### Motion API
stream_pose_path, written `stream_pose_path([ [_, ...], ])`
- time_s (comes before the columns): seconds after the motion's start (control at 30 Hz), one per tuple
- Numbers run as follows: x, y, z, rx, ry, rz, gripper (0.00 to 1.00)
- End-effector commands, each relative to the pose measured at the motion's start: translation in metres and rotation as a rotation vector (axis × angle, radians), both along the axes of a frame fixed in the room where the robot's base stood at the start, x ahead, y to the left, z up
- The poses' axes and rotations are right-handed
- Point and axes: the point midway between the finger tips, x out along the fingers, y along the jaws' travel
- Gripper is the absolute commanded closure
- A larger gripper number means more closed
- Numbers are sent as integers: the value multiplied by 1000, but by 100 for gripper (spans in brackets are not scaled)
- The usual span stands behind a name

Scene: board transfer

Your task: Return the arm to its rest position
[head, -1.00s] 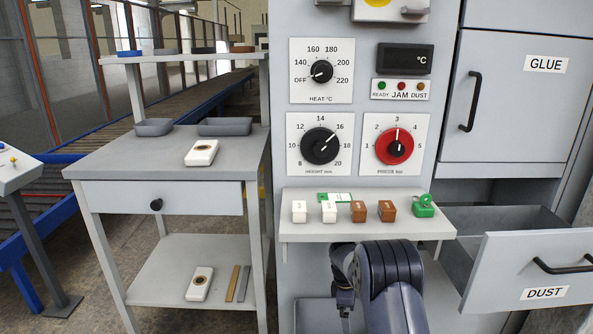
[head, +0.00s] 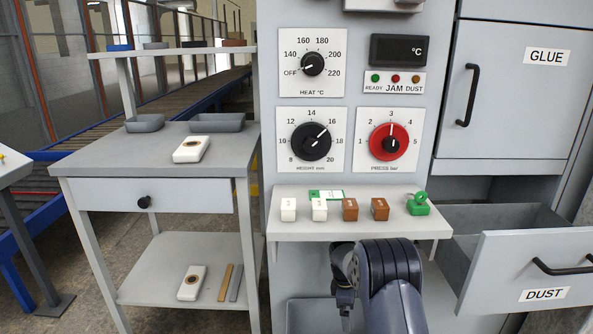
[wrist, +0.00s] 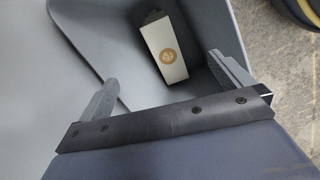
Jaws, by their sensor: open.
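My arm (head: 385,280) rises at the bottom centre of the head view, in front of the machine's small shelf. Its gripper end is hidden or too dark to make out there. In the wrist view my gripper (wrist: 163,70) is open, its two grey fingers spread wide with nothing between the tips. Beyond the fingers, a white block with a brown round mark (wrist: 163,52) lies inside a grey bin or drawer (wrist: 100,45). The block is apart from the fingers. I cannot tell which container this is.
The machine's shelf (head: 290,226) holds white, brown and green small pieces. The open DUST drawer (head: 540,262) juts out at right. A grey side table (head: 90,158) stands left, with a white device (head: 191,149) and trays. The conveyor (head: 60,150) runs behind it.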

Motion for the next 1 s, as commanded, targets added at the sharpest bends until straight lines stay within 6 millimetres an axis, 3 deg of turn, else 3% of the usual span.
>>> stream_pose_path([
  [0.1,0,0,13,0,0,0,0],
  [0.3,0,0,18,0,0,0,0],
  [0.73,-2,0,17,0,4,-3,0],
  [1.0,-23,-4,9,2,40,-35,0],
])
